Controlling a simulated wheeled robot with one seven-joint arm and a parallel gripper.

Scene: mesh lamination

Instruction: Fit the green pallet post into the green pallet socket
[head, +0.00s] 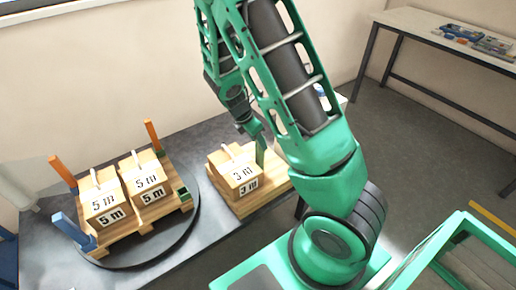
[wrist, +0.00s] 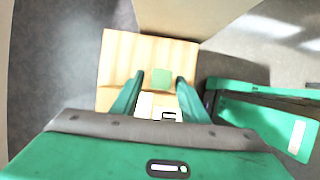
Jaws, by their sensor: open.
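The green pallet post (head: 261,153) stands upright on the right-hand pallet, beside the 3 m box. In the wrist view the post's square green top (wrist: 161,79) lies between the two fingers of my gripper (wrist: 160,82). My gripper is open, with a gap on each side of the post. In the head view my gripper (head: 257,134) is over the post, and my arm partly hides that area. The green pallet socket (head: 184,194) is at the right front corner of the left pallet (head: 150,222) and looks empty.
The left pallet, on a dark round turntable (head: 190,222), carries two 5 m boxes (head: 148,178). Orange posts (head: 62,172) and a blue post (head: 72,231) stand at its other corners. The 3 m box (head: 236,172) is close to my gripper. Bare dark tabletop separates the pallets.

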